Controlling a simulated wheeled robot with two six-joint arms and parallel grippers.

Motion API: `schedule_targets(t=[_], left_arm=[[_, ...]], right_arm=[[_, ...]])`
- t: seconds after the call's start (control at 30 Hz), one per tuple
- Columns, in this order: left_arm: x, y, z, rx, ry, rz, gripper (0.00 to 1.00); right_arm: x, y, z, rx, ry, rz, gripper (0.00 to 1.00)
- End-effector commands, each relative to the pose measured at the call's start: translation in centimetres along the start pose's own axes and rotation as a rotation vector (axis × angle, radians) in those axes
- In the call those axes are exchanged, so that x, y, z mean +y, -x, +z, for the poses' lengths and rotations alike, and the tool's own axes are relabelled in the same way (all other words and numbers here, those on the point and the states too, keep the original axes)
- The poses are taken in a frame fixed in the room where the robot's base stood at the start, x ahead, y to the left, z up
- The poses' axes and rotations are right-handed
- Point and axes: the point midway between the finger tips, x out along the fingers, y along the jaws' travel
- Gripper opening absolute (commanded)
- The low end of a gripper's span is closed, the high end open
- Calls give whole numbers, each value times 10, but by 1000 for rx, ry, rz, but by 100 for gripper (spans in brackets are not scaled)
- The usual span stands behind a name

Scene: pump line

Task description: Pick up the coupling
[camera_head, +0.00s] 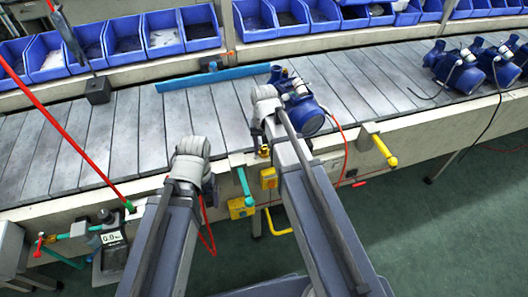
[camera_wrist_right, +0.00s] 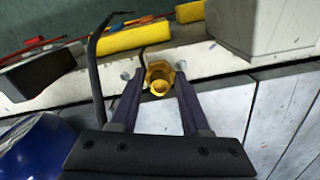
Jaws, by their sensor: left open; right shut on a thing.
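The brass coupling (camera_wrist_right: 159,78) is between the two fingertips of my right gripper (camera_wrist_right: 158,82) in the right wrist view, with its round opening facing the camera. The right gripper is shut on it, near the conveyor's edge. In the head view the coupling (camera_head: 264,151) is a small gold spot beside my right arm, and the right fingers are mostly hidden. My left gripper (camera_head: 209,188) is largely hidden behind its own wrist, over the conveyor's front edge. It is open, and I see nothing in it.
A blue pump (camera_head: 307,118) stands on the slatted conveyor (camera_head: 350,85) right beside my right wrist. Several more pumps (camera_head: 465,75) stand at the right. A blue bar (camera_head: 213,78) lies behind. Yellow boxes (camera_head: 240,207) and a yellow handle (camera_head: 384,150) are along the front edge.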

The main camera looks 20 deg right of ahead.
Motion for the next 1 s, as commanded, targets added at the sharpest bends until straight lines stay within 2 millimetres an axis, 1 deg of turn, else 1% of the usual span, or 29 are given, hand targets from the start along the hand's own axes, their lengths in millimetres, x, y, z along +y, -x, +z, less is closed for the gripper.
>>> schedule_targets(t=[0.3, 0.47, 0.67, 1.0], left_arm=[[0, 1, 0, 0, 0, 0, 88], [-1, 7, 0, 0, 0, 0, 88], [-2, 26, 2, 0, 0, 0, 88], [-8, 79, 5, 0, 0, 0, 88]], right_arm=[[0, 1, 0, 0, 0, 0, 0], [0, 7, 0, 0, 0, 0, 0], [0, 27, 0, 0, 0, 0, 0], [0, 80, 0, 0, 0, 0, 0]])
